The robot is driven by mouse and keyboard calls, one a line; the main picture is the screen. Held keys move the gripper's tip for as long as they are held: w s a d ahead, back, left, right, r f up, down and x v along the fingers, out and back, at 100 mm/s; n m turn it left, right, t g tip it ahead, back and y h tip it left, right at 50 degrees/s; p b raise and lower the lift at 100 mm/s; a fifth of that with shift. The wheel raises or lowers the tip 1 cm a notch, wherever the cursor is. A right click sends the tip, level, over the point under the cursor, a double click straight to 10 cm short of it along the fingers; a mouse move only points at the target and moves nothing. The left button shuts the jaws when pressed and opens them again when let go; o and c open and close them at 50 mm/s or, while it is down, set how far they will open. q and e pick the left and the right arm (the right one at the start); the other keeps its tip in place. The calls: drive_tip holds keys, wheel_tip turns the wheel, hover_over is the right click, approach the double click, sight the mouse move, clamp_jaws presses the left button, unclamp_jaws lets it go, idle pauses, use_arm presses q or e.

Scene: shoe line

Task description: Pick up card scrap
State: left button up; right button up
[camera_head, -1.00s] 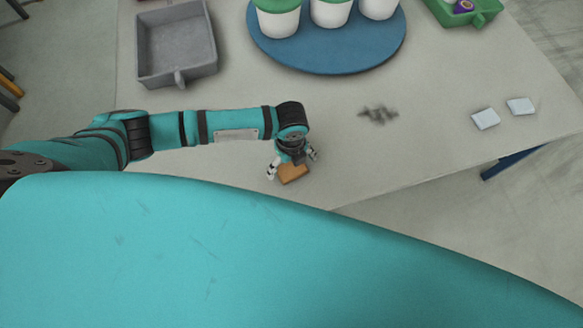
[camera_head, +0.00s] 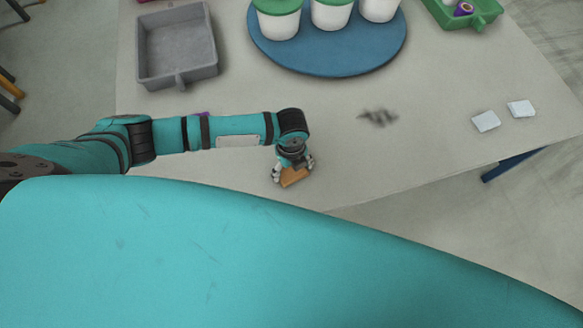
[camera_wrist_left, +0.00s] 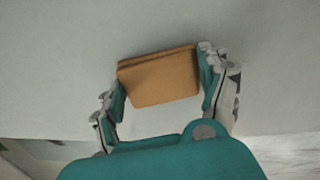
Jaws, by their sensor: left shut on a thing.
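The card scrap (camera_head: 295,178) is a small flat orange-brown piece near the table's front edge. It also shows in the left wrist view (camera_wrist_left: 160,80), where it looks like a folded or doubled piece. My left gripper (camera_head: 293,172) comes down over it, and in the left wrist view its two fingers (camera_wrist_left: 160,88) press on the card's left and right edges. It is shut on the card. I cannot tell whether the card is clear of the table. My right gripper is not in view.
On the table (camera_head: 400,165) stand a grey tray (camera_head: 178,82), a blue round board (camera_head: 325,65) with white green-lidded cups, and a green bin (camera_head: 465,22). A dark grey smudge or pile (camera_head: 379,117) and two white pieces (camera_head: 486,121) lie to the right.

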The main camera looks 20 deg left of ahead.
sight(289, 169)
use_arm(q)
drive_tip(key=shift+r, duration=0.45)
drive_tip(key=r, duration=0.2)
drive_tip(key=shift+s+a+r, duration=0.1)
drive_tip(key=shift+a+r, duration=0.15)
drive_tip(key=shift+r, duration=0.15)
drive_tip(key=s+a, duration=0.2)
drive_tip(key=a, duration=0.2)
drive_tip(key=s+a+r, duration=0.1)
drive_tip(key=s+a, duration=0.2)
drive_tip(key=a, duration=0.2)
drive_tip(key=s+a, duration=0.2)
drive_tip(key=a, duration=0.2)
drive_tip(key=shift+s+a+r, duration=0.15)
drive_tip(key=shift+s+a, duration=0.05)
drive_tip(key=shift+a, duration=0.1)
